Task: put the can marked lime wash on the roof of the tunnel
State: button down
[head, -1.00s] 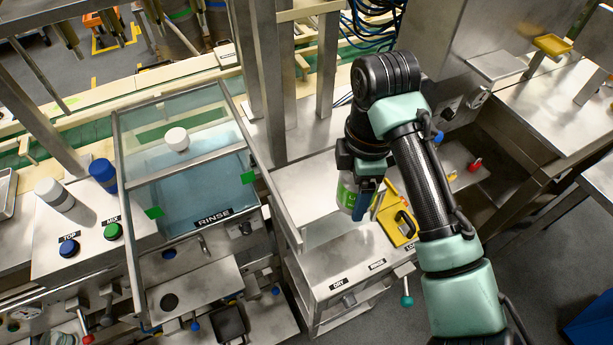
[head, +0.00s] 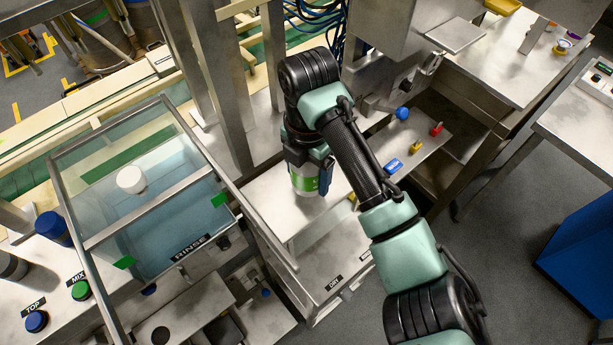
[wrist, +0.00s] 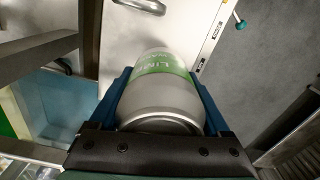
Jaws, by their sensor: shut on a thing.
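My gripper (head: 309,181) is shut on a silver can with a green band (head: 303,183). In the wrist view the can (wrist: 160,95) sits between the two blue fingers, and its green label shows part of the lettering, "LIM" or similar. The can hangs over a steel cabinet top (head: 271,198); I cannot tell whether it touches the surface. The tunnel is not clearly identifiable; a glass-topped tank marked RINSE (head: 162,218) stands left of the gripper, with a white round knob (head: 131,180) on its lid.
Blue, yellow and red small items (head: 415,147) lie on a steel shelf right of the arm. Steel posts (head: 218,80) stand behind the gripper. A blue bin (head: 580,240) stands on the floor at right. A panel with blue and green buttons (head: 80,290) is at lower left.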

aim_at(308, 168)
jog(key=shift+f, duration=1.25)
jog(key=shift+f, duration=0.2)
grip_release()
jog(key=shift+r, duration=0.1)
notch_tip(308, 168, up, 12)
jog(key=shift+b, duration=0.5)
jog(key=shift+r, duration=0.1)
